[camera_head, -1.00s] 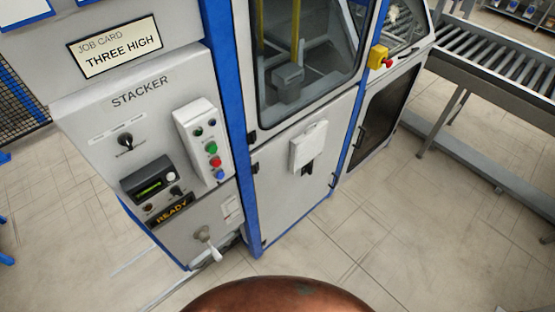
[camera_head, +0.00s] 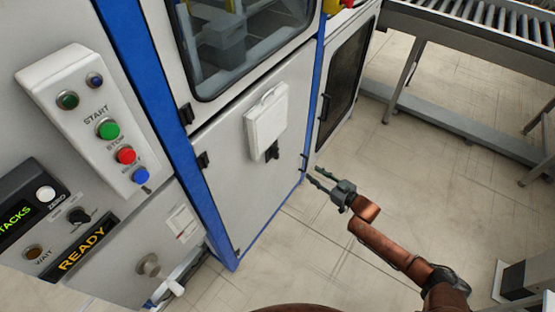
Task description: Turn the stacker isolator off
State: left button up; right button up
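The stacker's grey control panel (camera_head: 115,285) is at the left. Low on it is a grey rotary handle (camera_head: 150,266) with a pale lever pointing down and right; it looks like the isolator, but I can read no label on it. A white plate with a small label (camera_head: 182,222) is just above right of it. My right gripper (camera_head: 317,177) is in front of the cabinet door's right edge, well to the right of the handle. Its two fingers are apart with nothing between them. My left gripper is not in view.
A button box (camera_head: 85,120) with green, red and blue buttons is above the READY sign (camera_head: 80,247). The cabinet door (camera_head: 225,165) carries a white box (camera_head: 265,117) with a black part below. A roller conveyor (camera_head: 480,35) is at upper right. The floor (camera_head: 400,170) between is open.

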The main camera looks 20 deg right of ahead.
aim_at(278, 154)
jog(key=w+a+r+y+b, duration=0.1)
jog(key=w+a+r+b, duration=0.1)
jog(key=a, duration=0.2)
jog(key=w+a+r+n+y+b, duration=0.1)
jog(key=w+a+r+y+b, duration=0.1)
jog(key=w+a+r, duration=0.1)
jog(key=w+a+r+n+y+b, duration=0.1)
jog(key=w+a+r+b, duration=0.1)
jog(key=a, duration=0.3)
jog(key=shift+w+r+y+b, duration=0.25)
jog(key=shift+w+y+b, duration=0.1)
jog(key=shift+w, duration=0.2)
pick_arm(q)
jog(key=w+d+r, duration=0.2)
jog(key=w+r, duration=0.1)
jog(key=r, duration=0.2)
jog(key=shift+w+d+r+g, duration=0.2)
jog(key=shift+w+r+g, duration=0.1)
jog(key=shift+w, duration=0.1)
pick_arm(e)
jog(key=shift+w+a+r, duration=0.1)
jog(key=shift+w+a, duration=0.15)
jog(key=shift+w, duration=0.05)
jog(key=shift+c, duration=0.6)
grip_shut()
